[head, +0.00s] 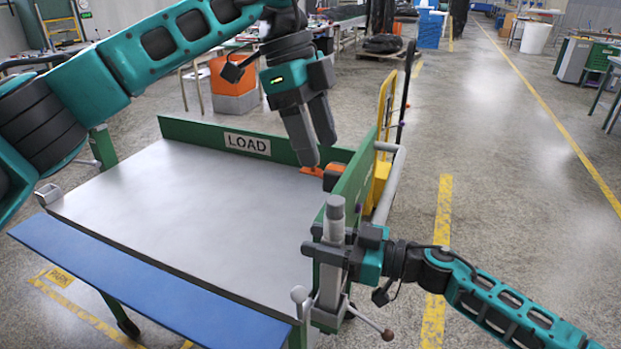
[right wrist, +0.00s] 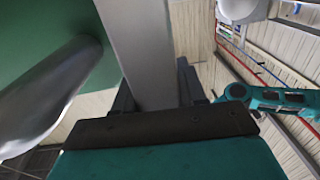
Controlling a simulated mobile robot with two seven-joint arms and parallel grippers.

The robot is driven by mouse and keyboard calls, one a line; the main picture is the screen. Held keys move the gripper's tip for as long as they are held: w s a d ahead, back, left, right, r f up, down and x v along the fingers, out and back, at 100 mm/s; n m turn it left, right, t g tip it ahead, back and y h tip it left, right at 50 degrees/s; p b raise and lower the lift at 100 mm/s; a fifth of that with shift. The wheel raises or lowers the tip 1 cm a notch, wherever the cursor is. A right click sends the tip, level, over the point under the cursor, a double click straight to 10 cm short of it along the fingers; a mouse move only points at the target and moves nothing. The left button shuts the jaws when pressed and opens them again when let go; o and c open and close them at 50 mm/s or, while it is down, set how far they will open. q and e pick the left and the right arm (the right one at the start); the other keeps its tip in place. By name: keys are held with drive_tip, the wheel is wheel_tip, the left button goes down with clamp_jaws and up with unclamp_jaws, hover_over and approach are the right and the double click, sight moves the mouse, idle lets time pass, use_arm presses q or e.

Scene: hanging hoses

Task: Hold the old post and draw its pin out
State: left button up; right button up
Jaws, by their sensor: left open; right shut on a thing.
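The grey upright post (head: 335,213) stands at the near right corner of the green-walled table, in a grey bracket (head: 327,318). In the right wrist view the post (right wrist: 147,55) runs between the two fingers (right wrist: 155,95). A pale ball knob (head: 298,294) on a short stem and a thin rod with a dark red knob (head: 387,334) show at the bracket; I cannot tell which is the pin. My left gripper (head: 318,155) is open, pointing down near the far right corner, close to an orange piece (head: 312,172).
A green back wall bears a LOAD sign (head: 247,143), and a green wall (head: 352,180) runs along the right side. A blue ledge (head: 140,280) lines the front. A yellow cart (head: 378,185) stands behind the right wall.

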sight(336, 200)
use_arm(q)
drive_tip(key=s+d+r+t+y, duration=0.1)
drive_tip(key=d+r+y, duration=0.2)
drive_tip(key=y, duration=0.1)
wheel_tip(336, 200, down, 12)
drive_tip(key=shift+s+d+f, duration=0.1)
drive_tip(key=shift+s+d, duration=0.05)
idle(0.3)
clamp_jaws()
idle(0.5)
drive_tip(key=shift+r, duration=0.65)
idle(0.5)
drive_tip(key=shift+r, duration=2.95)
drive_tip(key=shift+r, duration=0.15)
